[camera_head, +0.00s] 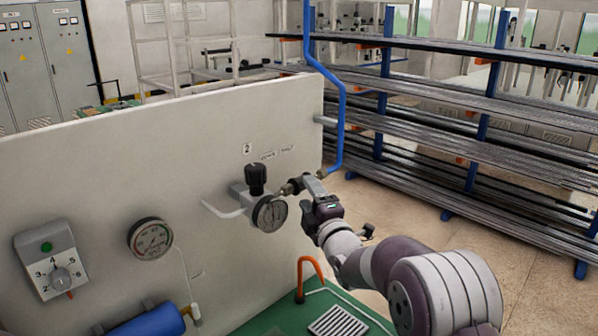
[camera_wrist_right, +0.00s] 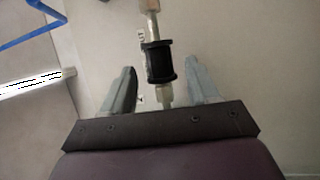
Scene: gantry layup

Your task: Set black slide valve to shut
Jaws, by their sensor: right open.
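The black slide valve (camera_wrist_right: 161,63) is a black sleeve with flanged ends on a pale metal pipe, seen in the right wrist view. My right gripper (camera_wrist_right: 160,72) is open, with one finger on each side of the sleeve and a visible gap on both sides. In the head view my right gripper (camera_head: 305,184) is at the wall panel, just right of the round gauge and below the small printed labels. My left gripper is in neither view.
The pale panel (camera_head: 110,180) carries a black knob (camera_head: 256,178), a white-faced gauge (camera_head: 270,213), a red-green gauge (camera_head: 150,239) and a grey dial box (camera_head: 50,262). A blue pipe (camera_head: 341,115) rises beside my gripper. Racks (camera_head: 470,150) fill the right.

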